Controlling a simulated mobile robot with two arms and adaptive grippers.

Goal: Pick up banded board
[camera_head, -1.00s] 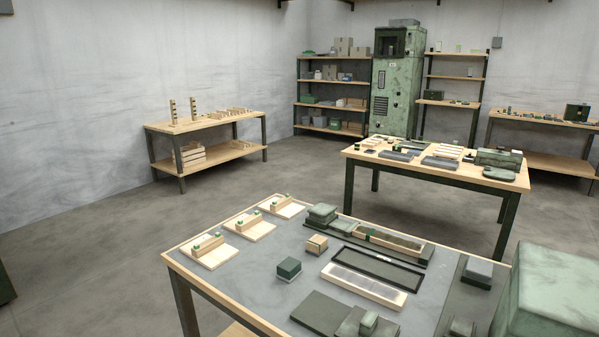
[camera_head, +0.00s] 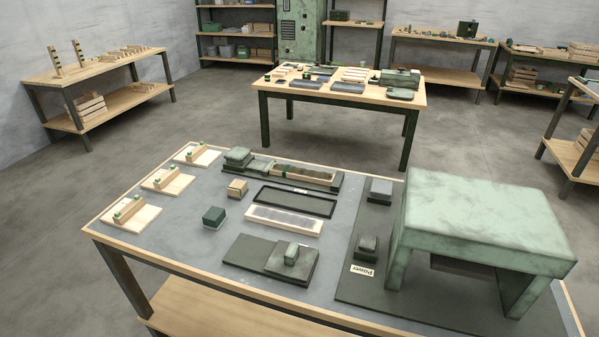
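On the near table (camera_head: 190,228), a long wooden piece with a grey top and a green band near its left end (camera_head: 303,174) lies in a dark green fixture (camera_head: 337,182) at the back; it looks like the banded board. A small wooden block with a dark band (camera_head: 237,188) stands in front of the fixture's left part. A light wooden tray with a grey inside (camera_head: 284,221) lies nearer, in front of a black tray (camera_head: 326,206). Neither of my grippers is in view.
Three light boards with green-topped blocks (camera_head: 166,179) line the table's left side. A dark green box (camera_head: 214,217) stands near the middle. Another table (camera_head: 268,83) stands behind, with floor between.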

